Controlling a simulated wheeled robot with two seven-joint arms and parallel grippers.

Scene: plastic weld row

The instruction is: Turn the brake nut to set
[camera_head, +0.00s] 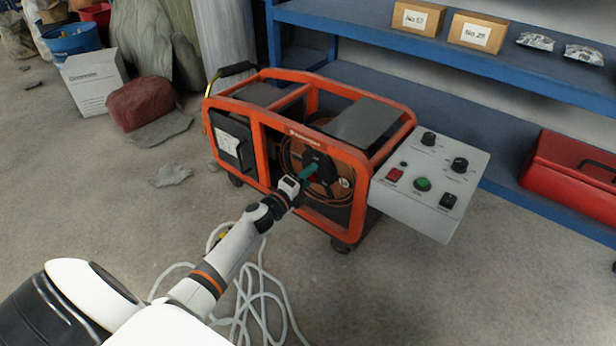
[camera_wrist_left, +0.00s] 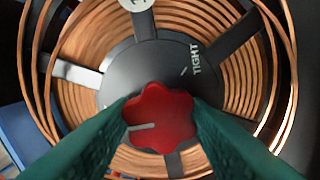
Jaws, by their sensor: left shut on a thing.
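The brake nut (camera_wrist_left: 160,118) is a red lobed knob with a pale line on its face, pointing left in the left wrist view. It sits at the centre of a dark hub (camera_wrist_left: 125,68) marked "TIGHT" at the upper right, with a short pale mark beside the word. The hub belongs to a spool of copper-coloured wire (camera_head: 292,158) inside the orange-framed machine (camera_head: 262,141). My left gripper (camera_wrist_left: 160,122) is shut on the nut, with one green finger on each side. In the head view my left gripper (camera_head: 309,171) reaches the spool front. My right gripper is not in view.
A grey control panel (camera_head: 408,205) with knobs and switches juts out right of the spool. White cable (camera_head: 250,290) lies loose on the floor beneath my left arm. A blue shelf (camera_head: 400,42) stands behind, with a red toolbox (camera_head: 570,180) at right.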

